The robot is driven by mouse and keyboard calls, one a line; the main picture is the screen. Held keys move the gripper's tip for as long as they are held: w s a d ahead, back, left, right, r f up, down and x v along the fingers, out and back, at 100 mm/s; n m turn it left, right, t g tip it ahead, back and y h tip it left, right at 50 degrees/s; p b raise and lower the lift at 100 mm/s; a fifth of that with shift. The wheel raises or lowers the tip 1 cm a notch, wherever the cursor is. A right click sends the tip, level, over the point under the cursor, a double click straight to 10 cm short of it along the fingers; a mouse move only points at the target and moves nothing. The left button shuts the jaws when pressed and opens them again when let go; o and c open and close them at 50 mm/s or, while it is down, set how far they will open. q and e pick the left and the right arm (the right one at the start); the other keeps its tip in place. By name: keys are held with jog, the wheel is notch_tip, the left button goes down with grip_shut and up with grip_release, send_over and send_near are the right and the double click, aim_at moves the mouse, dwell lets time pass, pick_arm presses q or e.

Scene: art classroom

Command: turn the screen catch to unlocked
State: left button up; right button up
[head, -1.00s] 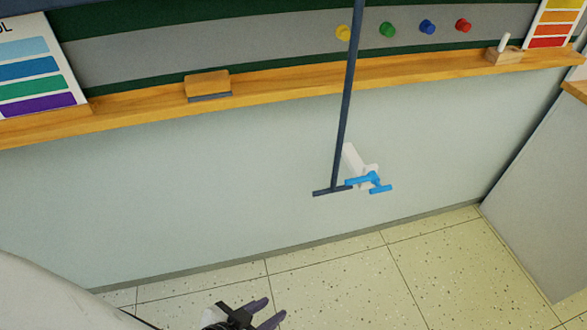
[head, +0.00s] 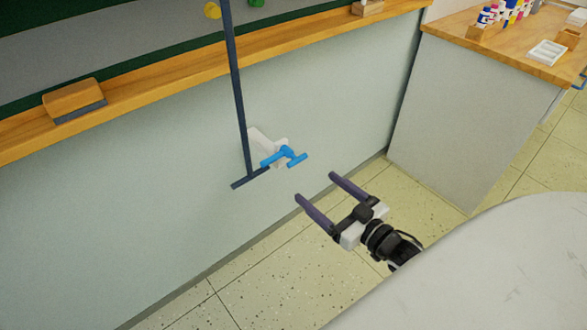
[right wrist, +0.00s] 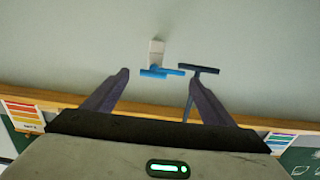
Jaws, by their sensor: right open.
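The blue screen catch (head: 287,153) sits on a white bracket (head: 262,142) low on the pale wall panel. It has a short bar with a crosspiece at its end. A thin dark pole (head: 236,90) with a crossbar at its foot hangs right beside it. My right gripper (head: 316,187) is open and empty, below and to the right of the catch, its fingers pointing toward it, apart from it. In the right wrist view the catch (right wrist: 160,72) shows beyond and between the two fingertips (right wrist: 159,78), with the white bracket above it. My left gripper is not in view.
A wooden ledge (head: 180,72) runs along the wall above, holding an eraser (head: 75,103). A grey cabinet (head: 450,120) with a wooden top and paint bottles stands at the right. Speckled floor (head: 290,260) is open below the catch.

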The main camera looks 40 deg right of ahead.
aim_at(299, 162)
jog(key=shift+t, duration=0.4)
jog(key=w, duration=0.3)
jog(key=w+r+b, duration=0.1)
jog(key=w, duration=0.6)
jog(key=shift+d+r, duration=0.25)
jog(key=shift+w, duration=0.5)
jog(key=c, duration=1.5)
